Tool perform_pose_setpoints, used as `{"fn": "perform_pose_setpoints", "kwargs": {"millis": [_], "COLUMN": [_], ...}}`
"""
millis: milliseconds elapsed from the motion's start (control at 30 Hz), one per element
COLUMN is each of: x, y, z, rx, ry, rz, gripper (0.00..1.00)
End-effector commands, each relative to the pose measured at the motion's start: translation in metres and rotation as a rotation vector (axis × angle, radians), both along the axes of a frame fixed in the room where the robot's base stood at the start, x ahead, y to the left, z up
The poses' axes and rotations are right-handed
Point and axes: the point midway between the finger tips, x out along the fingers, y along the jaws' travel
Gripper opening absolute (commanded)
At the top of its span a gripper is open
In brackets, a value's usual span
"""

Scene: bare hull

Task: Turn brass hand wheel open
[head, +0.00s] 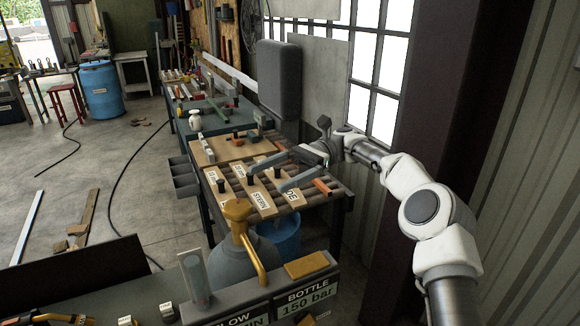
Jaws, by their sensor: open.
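A brass-coloured valve head (237,208) sits on top of a grey gas bottle (238,262) in the lower middle of the head view. A curved brass pipe (251,257) runs down from it. I cannot clearly make out a separate wheel rim on it. My gripper (267,178) is open, its two grey fingers spread and pointing left. It appears above and beyond the valve head in the picture, over the slatted bench, apart from the brass. I see nothing held between the fingers.
A panel labelled "BOTTLE 150 bar" (307,296) stands in front of the bottle, beside a clear tube (194,277). Behind is a slatted bench (318,198) with labelled boards. A dark post and corrugated wall close the right side. Open floor lies left, with a blue barrel (101,92).

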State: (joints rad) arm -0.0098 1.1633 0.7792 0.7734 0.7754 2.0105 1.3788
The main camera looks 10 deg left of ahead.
Motion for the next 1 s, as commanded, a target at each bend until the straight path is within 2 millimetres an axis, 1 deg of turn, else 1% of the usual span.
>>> {"fn": "perform_pose_setpoints", "kwargs": {"millis": [33, 133, 300, 400, 833, 933, 1000], "x": [0.002, 0.003, 0.005, 0.005, 0.003, -0.004, -0.013], "y": [-0.007, -0.016, -0.027, -0.029, -0.029, -0.024, -0.017], "z": [0.006, 0.011, 0.017, 0.018, 0.02, 0.024, 0.028], "rx": [0.002, 0.002, 0.001, 0.001, -0.004, -0.023, -0.048], "ry": [0.001, 0.001, 0.0, -0.001, -0.009, -0.051, -0.104], "rz": [-0.003, -0.002, -0.002, -0.001, 0.0, 0.002, 0.002], "gripper": [1.0, 1.0, 1.0, 1.0, 1.0, 1.0, 1.0]}}
